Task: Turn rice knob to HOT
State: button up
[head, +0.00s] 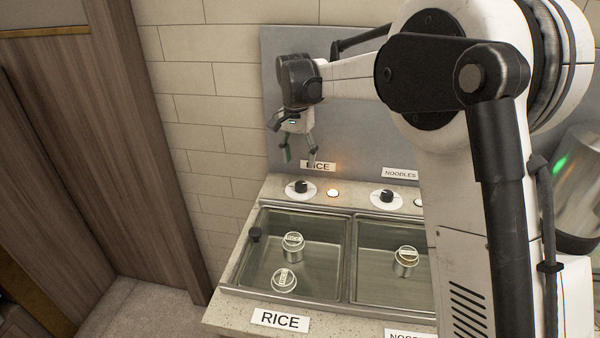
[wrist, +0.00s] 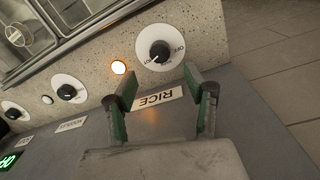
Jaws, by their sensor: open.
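The rice knob (head: 300,187) is a black dial on a white round plate, on the counter ledge behind the left well. My gripper (head: 299,159) is open and empty, above and behind the knob. Its green-padded fingers (wrist: 160,95) stand apart, not touching the knob.
A RICE label (head: 318,166) is on the backsplash behind my fingers. The noodles knob (head: 387,197) sits to the right. The left well (head: 326,258) holds two lidded containers, the right well (head: 375,240) one. Tiled wall lies left; open air surrounds the gripper.

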jog(key=shift+a+r, duration=0.1)
jog(key=shift+r, duration=1.6)
jog(key=s+d+r+n+t, duration=0.1)
jog(key=s+d+r+t, duration=0.1)
jog(key=s+d+r, duration=0.4)
jog(key=s+d+r+n+t, duration=0.1)
jog(key=s+d+r, duration=0.1)
jog(key=s+d, duration=0.7)
jog(key=s+d+f+n+t, duration=0.1)
jog(key=s+d+f, duration=0.1)
jog(key=s, duration=0.5)
jog(key=s+d+f+n+t, duration=0.1)
jog(key=s+d+f+t, duration=0.1)
jog(key=s, duration=0.5)
jog(key=s+d+f+t, duration=0.1)
jog(key=s+d+f, duration=0.1)
jog(key=s+f, duration=0.2)
jog(key=s, duration=0.3)
jog(key=shift+s+d+f+n+y, duration=0.2)
jog(key=shift+s+d+n+y, duration=0.1)
jog(key=shift+n, duration=0.1)
jog(key=shift+c, duration=0.5)
